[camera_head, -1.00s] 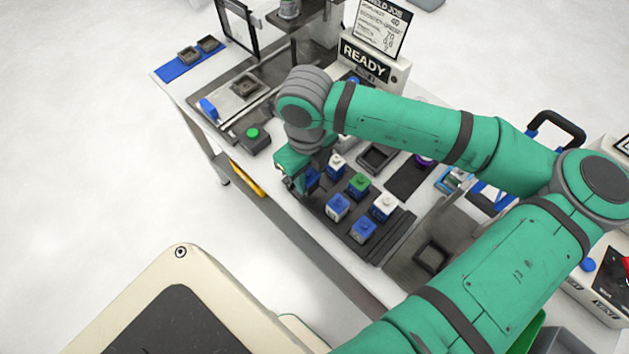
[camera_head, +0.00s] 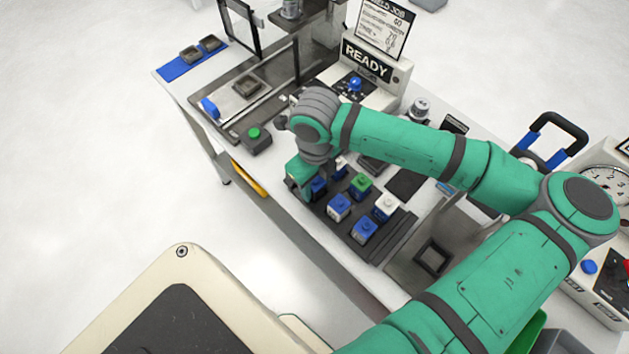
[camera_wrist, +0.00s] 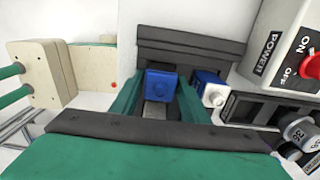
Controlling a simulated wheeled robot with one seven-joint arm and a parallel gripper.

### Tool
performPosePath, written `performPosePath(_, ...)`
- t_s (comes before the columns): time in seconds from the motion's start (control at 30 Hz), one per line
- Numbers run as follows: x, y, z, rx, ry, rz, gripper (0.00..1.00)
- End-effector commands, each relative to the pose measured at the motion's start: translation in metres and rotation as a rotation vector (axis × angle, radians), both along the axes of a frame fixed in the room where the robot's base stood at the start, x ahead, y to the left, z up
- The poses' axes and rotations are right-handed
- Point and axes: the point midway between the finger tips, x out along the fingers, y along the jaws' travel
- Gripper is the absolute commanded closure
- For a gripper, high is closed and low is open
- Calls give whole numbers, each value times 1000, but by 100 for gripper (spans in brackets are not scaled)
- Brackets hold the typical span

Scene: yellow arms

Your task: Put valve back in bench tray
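A dark bench tray (camera_head: 376,253) on the white bench holds several small blocks, valve-like pieces with a knob on top. They are blue and white (camera_head: 340,207), green (camera_head: 360,186), blue (camera_head: 364,230) and white (camera_head: 385,207). My gripper (camera_head: 308,188) is low at the tray's left end, beside a blue block (camera_head: 319,187) that it partly covers. In the wrist view, my two green fingers (camera_wrist: 161,95) stand on either side of a blue block (camera_wrist: 161,84). Whether they press on it is unclear. A blue piece with a white knob (camera_wrist: 211,90) sits just right of the fingers.
A box with a READY sign (camera_head: 366,62) stands behind the tray. A green button box (camera_head: 254,139) is to the left. A square fixture (camera_head: 433,257) lies right of the tray. My arm crosses above the bench and hides part of it.

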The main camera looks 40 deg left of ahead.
Motion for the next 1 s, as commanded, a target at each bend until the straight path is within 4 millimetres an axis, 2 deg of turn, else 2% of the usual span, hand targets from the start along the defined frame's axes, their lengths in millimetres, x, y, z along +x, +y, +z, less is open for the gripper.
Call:
performPosePath(0.33, -1, 2, 1, 0, 0, 4, 50)
performPosePath(0.47, 0, 2, 10, 1, -2, 4, 50)
performPosePath(1.0, 0, 1, 107, 0, -2, 4, 50)
